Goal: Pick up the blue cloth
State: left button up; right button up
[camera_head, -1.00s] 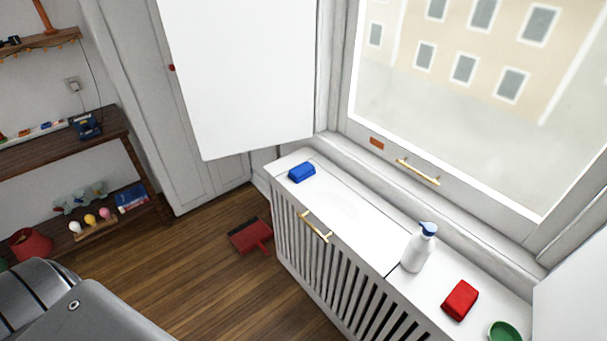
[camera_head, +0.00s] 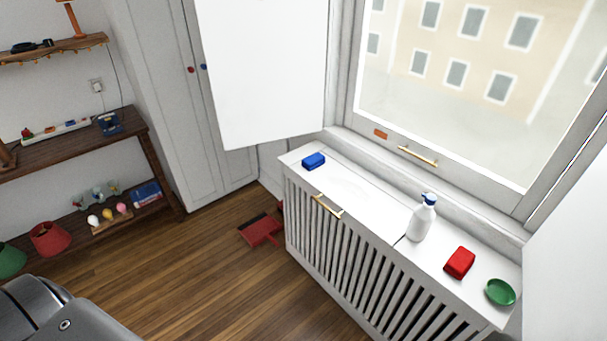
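The blue cloth (camera_head: 314,161) is a small folded block. It lies at the far left end of the white radiator cover (camera_head: 350,190) under the window. Neither of my grippers shows in the head view. Nothing touches the cloth, and it is fully visible.
On the same cover stand a white bottle with a blue cap (camera_head: 421,220), a red folded cloth (camera_head: 459,263) and a green dish (camera_head: 500,292). A white panel (camera_head: 265,75) hangs open behind the blue cloth. A red dustpan (camera_head: 262,231) lies on the wooden floor (camera_head: 190,270).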

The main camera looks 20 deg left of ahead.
aim_at(313, 161)
jog(key=u, duration=0.45)
jog(key=i, duration=1.25)
jog(key=z, duration=0.35)
